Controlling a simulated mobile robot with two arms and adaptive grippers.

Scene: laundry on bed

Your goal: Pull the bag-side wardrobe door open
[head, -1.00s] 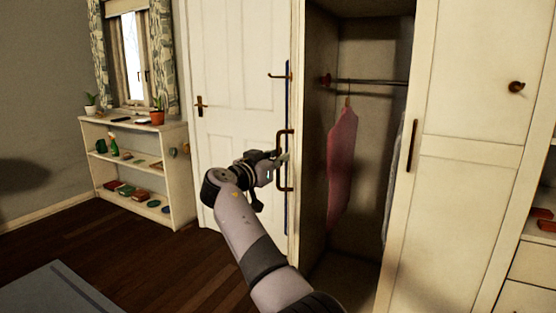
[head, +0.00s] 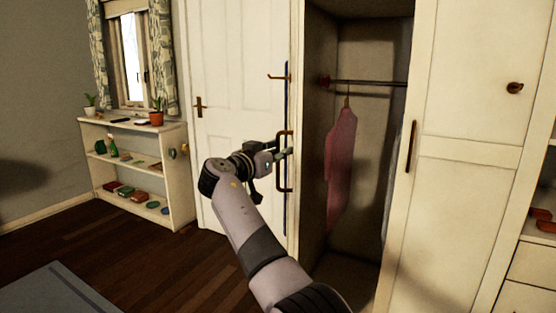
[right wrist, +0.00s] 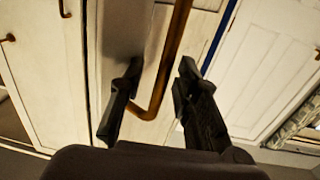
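The wardrobe's left opening (head: 360,200) stands uncovered, with a pink garment (head: 341,150) hanging inside. A long brass handle (head: 277,174) sits on a narrow pale panel at the opening's left edge, seen nearly edge-on. My right gripper (head: 281,154) is at this handle. In the right wrist view its two dark fingers (right wrist: 157,82) are apart, one on each side of the handle (right wrist: 175,45), near its bent end. I see no clear contact. The wardrobe's right door (head: 460,190) looks shut. My left gripper is not in view.
A white room door (head: 235,70) stands behind the handle, with a narrow blue strip (head: 287,215) beside it. A low shelf (head: 180,165) with plants and small things is at the left. Dark floor (head: 150,260) is free in front of the shelf.

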